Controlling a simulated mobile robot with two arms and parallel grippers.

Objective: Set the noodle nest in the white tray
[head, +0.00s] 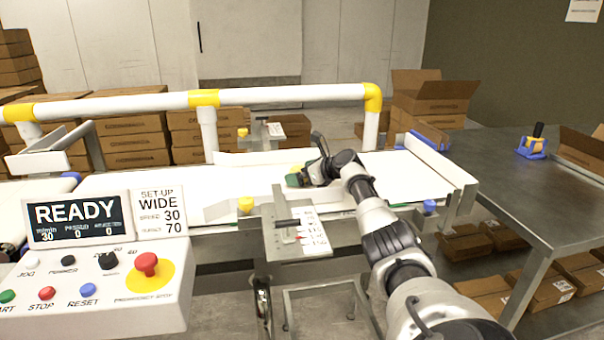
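My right arm reaches in from the lower right over the white belt (130,184). My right gripper (298,178) is low over the belt's middle, pointing left. A small yellow-green patch (291,169) shows at its fingertips; I cannot tell whether it is the noodle nest or part of something else. The fingers are too small and covered to show whether they are open or shut. I cannot make out a white tray against the white belt. My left gripper is not in view.
White side guides (428,160) and a white rail (275,95) with yellow joints border the belt. A control panel (95,290) reading READY stands front left. A grey table (490,170) at right holds a blue holder (530,151). Cardboard boxes (135,140) stand behind.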

